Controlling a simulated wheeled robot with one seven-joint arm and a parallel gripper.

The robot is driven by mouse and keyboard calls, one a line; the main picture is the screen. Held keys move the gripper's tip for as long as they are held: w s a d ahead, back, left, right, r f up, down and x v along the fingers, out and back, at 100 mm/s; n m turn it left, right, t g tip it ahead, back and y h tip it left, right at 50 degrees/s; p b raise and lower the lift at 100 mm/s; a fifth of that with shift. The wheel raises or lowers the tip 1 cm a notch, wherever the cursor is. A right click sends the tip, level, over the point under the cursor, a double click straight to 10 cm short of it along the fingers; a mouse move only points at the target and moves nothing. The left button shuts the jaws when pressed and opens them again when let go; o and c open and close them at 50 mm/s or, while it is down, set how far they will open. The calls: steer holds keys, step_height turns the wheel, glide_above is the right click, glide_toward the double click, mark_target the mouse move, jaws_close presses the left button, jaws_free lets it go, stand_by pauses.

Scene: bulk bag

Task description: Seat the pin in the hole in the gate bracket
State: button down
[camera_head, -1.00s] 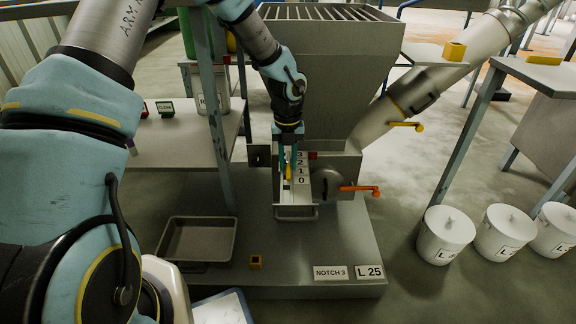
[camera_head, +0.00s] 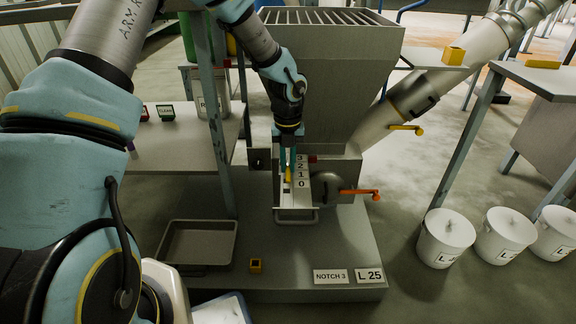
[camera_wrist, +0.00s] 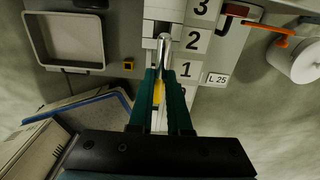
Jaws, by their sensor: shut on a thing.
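My gripper (camera_wrist: 166,95) is shut on the pin, which has a yellow part (camera_wrist: 158,92) between the green fingers and a bright metal rod (camera_wrist: 163,48) reaching past the fingertips. In the head view my gripper (camera_head: 288,165) hangs over the gate slide below the hopper, and the pin's yellow part (camera_head: 288,174) shows there. The gate bracket (camera_wrist: 190,68) carries number plates beside the pin. The rod's end lies over a dark opening beside the plate marked 2; I cannot tell whether it is inside a hole.
The gate's handle (camera_head: 296,218) sticks out at the front. An orange-handled lever (camera_head: 358,193) is to the right. An empty grey tray (camera_head: 198,256) and a small yellow block (camera_head: 256,265) are on the base plate. Signs (camera_head: 331,276) read NOTCH 3 and L 25.

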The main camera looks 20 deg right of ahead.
mark_target(288, 166)
step_height(288, 166, up, 28)
steer(key=p, duration=0.8)
steer(key=shift+f, duration=0.25)
steer(key=shift+f, duration=0.15)
step_height(288, 166, down, 24)
steer(key=b, duration=0.7)
steer(key=shift+f, duration=1.7)
steer(key=shift+f, duration=0.1)
steer(key=c, duration=0.9)
jaws_free()
steer(key=shift+f, duration=0.1)
steer(key=shift+o, duration=0.2)
steer(key=shift+f+b, duration=0.2)
steer(key=shift+b, duration=0.45)
step_height(288, 166, up, 11)
steer(key=p, duration=0.3)
steer(key=shift+r+p, duration=0.15)
steer(key=shift+p, duration=0.15)
